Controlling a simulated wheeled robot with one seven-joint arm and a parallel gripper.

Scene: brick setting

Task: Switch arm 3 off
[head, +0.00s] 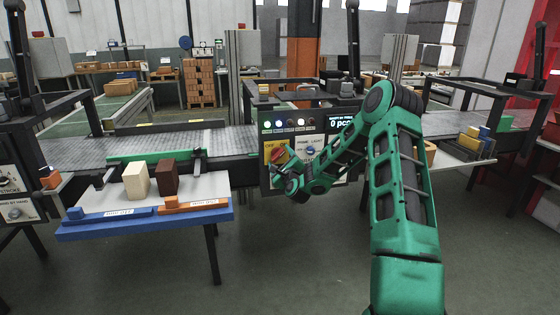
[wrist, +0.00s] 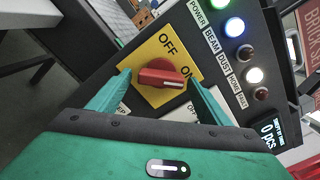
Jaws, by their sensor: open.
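The red rotary knob (wrist: 162,74) sits on a yellow plate (wrist: 150,94) marked OFF and ON. In the wrist view its handle lies roughly level in the picture, with its right end toward ON. The knob also shows in the head view (head: 278,155), partly behind my gripper (head: 290,182). In the wrist view my gripper (wrist: 158,78) is open, with one green finger on each side of the knob. I cannot tell whether the fingers touch it. No arm number is readable on this panel.
The panel (head: 262,178) has a row of lamps: POWER green (wrist: 217,6), BEAM blue (wrist: 234,27) and HOME white (wrist: 254,75) are lit. A display (wrist: 268,130) reads 0 pcs. A side table (head: 145,227) with cream and brown blocks stands left. Floor in front is clear.

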